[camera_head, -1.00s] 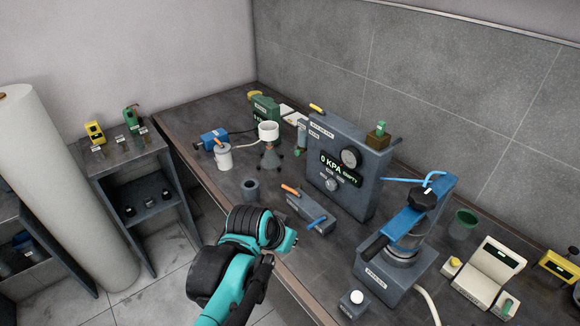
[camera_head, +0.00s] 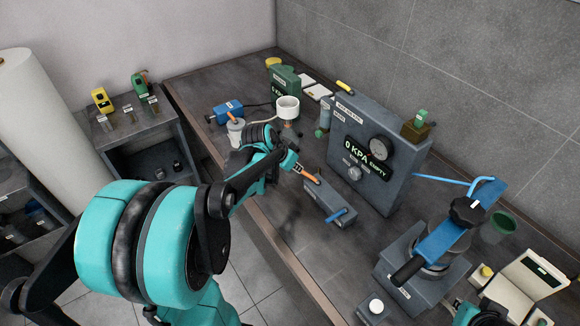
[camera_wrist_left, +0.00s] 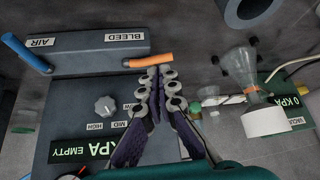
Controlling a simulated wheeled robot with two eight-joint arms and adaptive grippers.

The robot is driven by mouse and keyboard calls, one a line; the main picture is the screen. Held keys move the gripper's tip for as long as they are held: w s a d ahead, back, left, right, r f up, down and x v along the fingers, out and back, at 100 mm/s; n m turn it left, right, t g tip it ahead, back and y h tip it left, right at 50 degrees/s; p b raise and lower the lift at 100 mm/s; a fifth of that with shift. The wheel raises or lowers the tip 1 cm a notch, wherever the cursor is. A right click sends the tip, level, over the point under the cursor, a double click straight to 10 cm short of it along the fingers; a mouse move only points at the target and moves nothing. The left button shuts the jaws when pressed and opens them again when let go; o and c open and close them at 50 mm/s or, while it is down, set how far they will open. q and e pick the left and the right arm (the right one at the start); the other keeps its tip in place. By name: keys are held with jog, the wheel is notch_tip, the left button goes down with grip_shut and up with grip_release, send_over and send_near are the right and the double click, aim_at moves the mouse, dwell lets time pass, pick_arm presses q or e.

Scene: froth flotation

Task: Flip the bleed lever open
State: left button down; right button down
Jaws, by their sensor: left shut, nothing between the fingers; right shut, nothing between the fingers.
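The bleed lever (camera_head: 306,174) is an orange handle on a grey valve block (camera_head: 330,211) that stands before the pressure panel. In the left wrist view the orange lever (camera_wrist_left: 149,61) points right from the block's end labelled BLEED (camera_wrist_left: 124,37). My left gripper (camera_head: 292,164) is shut and empty, with its tips beside the lever's free end. In the wrist view the closed fingertips (camera_wrist_left: 164,71) lie just below that end; I cannot tell whether they touch. Part of my right gripper (camera_head: 470,312) shows at the lower right edge, mostly cut off.
A blue air lever (camera_head: 337,215) sits on the same block. The panel (camera_head: 405,163) reads 0 KPA EMPTY. A blue-handled press (camera_head: 450,222) stands at right.

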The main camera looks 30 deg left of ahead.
aim_at(303, 173)
pick_arm(q)
jog(key=b+x, duration=0.1)
jog(key=x, duration=0.3)
jog(key=shift+w+f, duration=0.15)
jog(key=shift+f, duration=0.1)
jog(key=shift+w+r, duration=0.1)
jog(key=shift+w, duration=0.8)
jog(key=shift+s, duration=0.25)
